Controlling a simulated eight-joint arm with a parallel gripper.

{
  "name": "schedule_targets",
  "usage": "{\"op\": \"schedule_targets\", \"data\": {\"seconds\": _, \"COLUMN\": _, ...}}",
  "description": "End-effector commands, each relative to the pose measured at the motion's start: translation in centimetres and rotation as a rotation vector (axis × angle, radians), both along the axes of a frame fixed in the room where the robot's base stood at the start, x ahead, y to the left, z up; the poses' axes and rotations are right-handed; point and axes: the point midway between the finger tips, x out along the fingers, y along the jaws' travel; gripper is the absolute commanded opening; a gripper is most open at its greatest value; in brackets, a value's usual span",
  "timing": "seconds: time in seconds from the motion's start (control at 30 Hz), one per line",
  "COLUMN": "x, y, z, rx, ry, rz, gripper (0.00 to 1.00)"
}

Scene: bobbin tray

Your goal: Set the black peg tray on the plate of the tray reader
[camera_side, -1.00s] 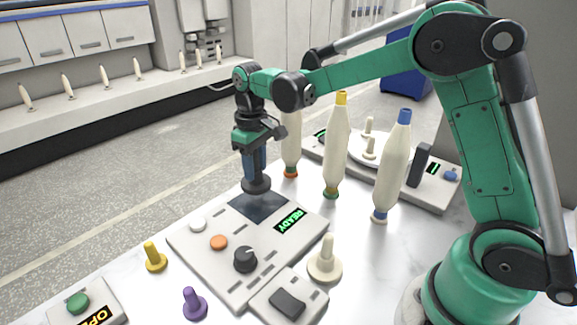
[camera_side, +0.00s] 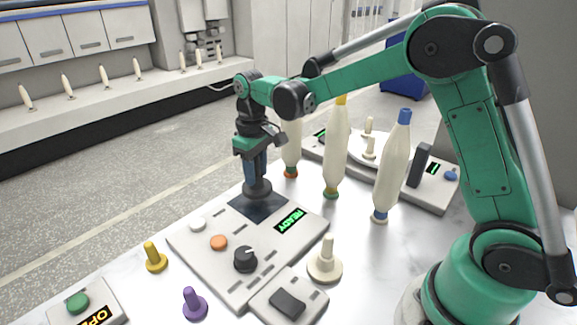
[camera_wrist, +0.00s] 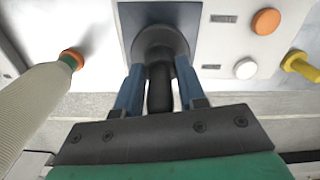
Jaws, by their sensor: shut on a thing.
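The black peg tray (camera_side: 257,189) is upright, with a round base and a peg on top. My gripper (camera_side: 256,174) is shut on its peg, and the blue fingers sit on either side of the peg in the wrist view (camera_wrist: 160,92). The tray's base is over the dark square plate (camera_side: 265,211) of the tray reader (camera_side: 197,252), toward the plate's far part. It is at or just above the plate; I cannot tell whether it touches. In the wrist view the plate (camera_wrist: 128,14) shows around the base. The reader's display (camera_side: 291,220) says READY.
Yellow (camera_side: 155,258), purple (camera_side: 194,304) and cream (camera_side: 325,263) peg trays stand around the reader. Tall wound bobbins (camera_side: 391,172) stand to its right, one close to my gripper. A scale-like device (camera_side: 435,185) is behind them. A green-button box (camera_side: 80,303) is at lower left.

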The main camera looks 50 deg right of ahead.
Motion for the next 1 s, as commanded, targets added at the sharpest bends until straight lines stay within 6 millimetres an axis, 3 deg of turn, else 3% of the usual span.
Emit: {"op": "schedule_targets", "data": {"seconds": 1.0, "x": 0.0, "y": 0.0, "z": -2.8, "rx": 0.000, "ry": 0.000, "rz": 0.000, "gripper": 0.00}}
